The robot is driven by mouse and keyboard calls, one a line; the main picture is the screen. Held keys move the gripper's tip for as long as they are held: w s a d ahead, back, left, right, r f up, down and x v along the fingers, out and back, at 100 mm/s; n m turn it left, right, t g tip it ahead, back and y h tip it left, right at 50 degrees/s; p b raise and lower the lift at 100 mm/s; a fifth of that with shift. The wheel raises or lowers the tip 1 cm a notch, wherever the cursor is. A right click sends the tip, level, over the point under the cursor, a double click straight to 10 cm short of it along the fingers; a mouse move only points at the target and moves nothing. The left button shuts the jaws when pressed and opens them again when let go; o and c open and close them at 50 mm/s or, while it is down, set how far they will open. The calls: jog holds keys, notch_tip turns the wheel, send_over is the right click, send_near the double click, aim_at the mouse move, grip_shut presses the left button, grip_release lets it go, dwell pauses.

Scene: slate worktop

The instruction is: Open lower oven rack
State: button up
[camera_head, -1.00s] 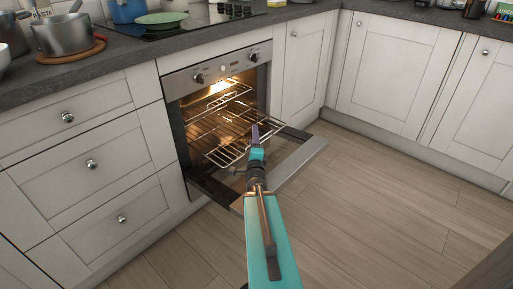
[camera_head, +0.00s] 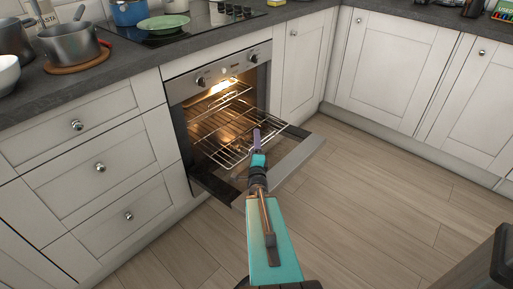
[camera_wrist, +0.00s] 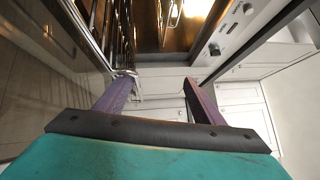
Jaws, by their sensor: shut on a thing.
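The oven (camera_head: 220,70) is built under the worktop, its cavity lit. Its door (camera_head: 290,165) is folded down, open. The lower rack (camera_head: 235,153), a silver wire grid, sticks partly out over the door. An upper rack (camera_head: 222,98) is inside. My gripper (camera_head: 257,137) is at the lower rack's front edge and is shut on it. In the wrist view, the rack (camera_wrist: 98,30) runs along the left, and its front rail meets the left purple finger of my gripper (camera_wrist: 160,92). The fingers look apart there, and the contact at the right finger is unclear.
White drawers (camera_head: 100,170) are left of the oven and cupboards (camera_head: 385,70) right. A dark object (camera_head: 490,265) is at the lower right. The wooden floor (camera_head: 370,205) between is clear.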

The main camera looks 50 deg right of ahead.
jog(key=shift+o, duration=1.4)
jog(key=shift+s+a+r+p, duration=0.45)
jog(key=shift+s+a+p, duration=0.3)
jog(key=shift+p, duration=0.75)
jog(key=shift+s+a+r+p, duration=0.5)
jog(key=shift+a+p, duration=0.35)
jog(key=shift+p, duration=0.6)
jog(key=shift+s+a+r+p, duration=0.15)
jog(key=shift+s+a+p, duration=0.25)
jog(key=shift+p, duration=0.2)
jog(key=c, duration=1.1)
jog(key=shift+o, duration=0.2)
jog(key=shift+s+a+f+p, duration=0.2)
jog(key=shift+s+f+p, duration=0.15)
jog(key=shift+s+p, duration=0.25)
jog(key=shift+f, duration=0.1)
